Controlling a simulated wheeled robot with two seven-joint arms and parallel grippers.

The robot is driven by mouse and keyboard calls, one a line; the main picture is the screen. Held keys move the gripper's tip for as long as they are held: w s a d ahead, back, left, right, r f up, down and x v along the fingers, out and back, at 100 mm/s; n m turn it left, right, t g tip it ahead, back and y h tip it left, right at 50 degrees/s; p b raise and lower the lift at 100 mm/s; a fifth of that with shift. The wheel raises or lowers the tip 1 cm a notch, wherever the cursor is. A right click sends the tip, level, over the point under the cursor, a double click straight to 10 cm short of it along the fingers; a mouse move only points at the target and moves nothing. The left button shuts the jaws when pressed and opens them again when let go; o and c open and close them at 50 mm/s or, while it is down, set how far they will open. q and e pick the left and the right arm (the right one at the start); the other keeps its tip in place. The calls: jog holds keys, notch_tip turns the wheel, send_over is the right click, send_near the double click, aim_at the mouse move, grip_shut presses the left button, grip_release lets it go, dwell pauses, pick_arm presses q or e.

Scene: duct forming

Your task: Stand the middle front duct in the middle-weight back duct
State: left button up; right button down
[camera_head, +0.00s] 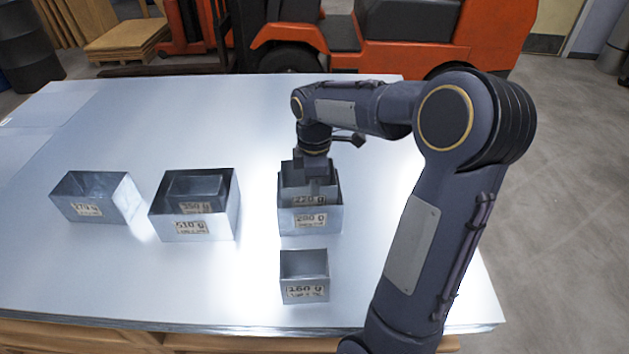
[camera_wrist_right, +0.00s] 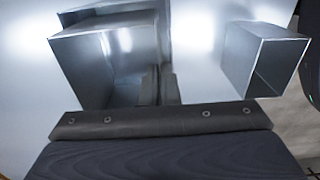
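My right gripper (camera_head: 318,178) points down at the duct labelled 220 g (camera_head: 293,195). In the right wrist view its fingers (camera_wrist_right: 161,85) lie on both sides of a wall of this duct (camera_wrist_right: 95,60) and look shut on it. The 220 g duct is upright, with its lower part inside the wider back duct labelled 280 g (camera_head: 310,224) and its top above that rim. I cannot tell whether its bottom rests on the table. The other back ducts are one labelled 510 g (camera_head: 192,228) and one at the left (camera_head: 88,209) whose label is hard to read. My left gripper is out of view.
A small duct labelled 160 g (camera_head: 305,288) stands in front of the 280 g duct; it also shows in the right wrist view (camera_wrist_right: 262,60). A duct labelled 350 g (camera_head: 197,190) stands inside the 510 g duct. The metal-topped table (camera_head: 200,120) is clear behind the ducts.

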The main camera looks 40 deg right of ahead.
dwell(0.4)
jog(key=c, duration=1.6)
grip_release()
notch_tip(320, 180, up, 7)
jog(key=p, duration=0.6)
jog(key=shift+p, duration=0.3)
